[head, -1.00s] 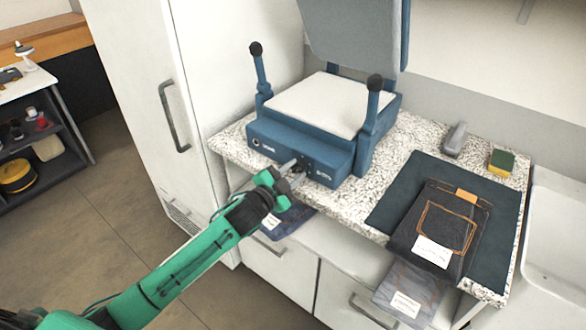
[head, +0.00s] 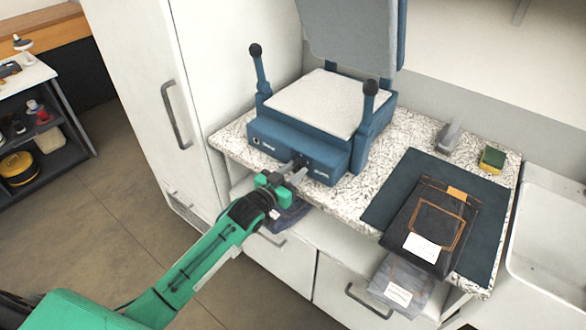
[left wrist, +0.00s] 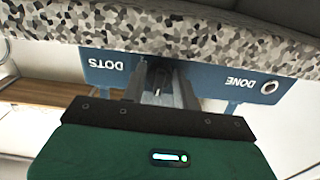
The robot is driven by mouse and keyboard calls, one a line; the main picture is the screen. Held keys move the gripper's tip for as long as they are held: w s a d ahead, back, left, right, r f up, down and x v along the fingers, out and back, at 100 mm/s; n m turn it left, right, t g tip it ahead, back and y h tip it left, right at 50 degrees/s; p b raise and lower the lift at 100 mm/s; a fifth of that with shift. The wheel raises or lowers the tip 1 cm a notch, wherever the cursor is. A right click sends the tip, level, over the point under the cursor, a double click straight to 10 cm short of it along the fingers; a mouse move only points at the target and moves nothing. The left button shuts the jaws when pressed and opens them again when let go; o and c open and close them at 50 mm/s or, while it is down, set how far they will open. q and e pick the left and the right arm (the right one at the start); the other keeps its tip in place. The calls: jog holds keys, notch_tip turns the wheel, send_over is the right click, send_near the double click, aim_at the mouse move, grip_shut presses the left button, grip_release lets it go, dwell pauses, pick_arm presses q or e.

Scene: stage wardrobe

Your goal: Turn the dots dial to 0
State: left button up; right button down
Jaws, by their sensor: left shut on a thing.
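The blue press (head: 275,145) stands on the speckled counter with its lid up. The dots dial (left wrist: 158,76) is a dark knob on its front panel, beside the upside-down word DOTS in the left wrist view. My left gripper (head: 296,168) is at the front panel. In the left wrist view, the fingers of my left gripper (left wrist: 160,92) lie on both sides of the dial and are shut on it. A pale mark shows on the knob, but I cannot read its number. In the head view the gripper mostly hides the dial.
A DONE button (left wrist: 269,87) is at the panel's other end. Dark folded jeans (head: 431,225) lie on a dark mat (head: 385,200) to the right. A stapler-like grey thing (head: 449,136) and a sponge (head: 492,159) lie behind. A white cabinet (head: 150,90) stands left.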

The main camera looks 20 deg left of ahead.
pick_arm(q)
jog(key=shift+n, duration=0.3)
pick_arm(e)
jog(key=shift+s, duration=0.35)
pick_arm(q)
jog(key=o, duration=0.7)
pick_arm(e)
jog(key=shift+w, duration=0.1)
pick_arm(q)
jog(key=shift+s, duration=0.1)
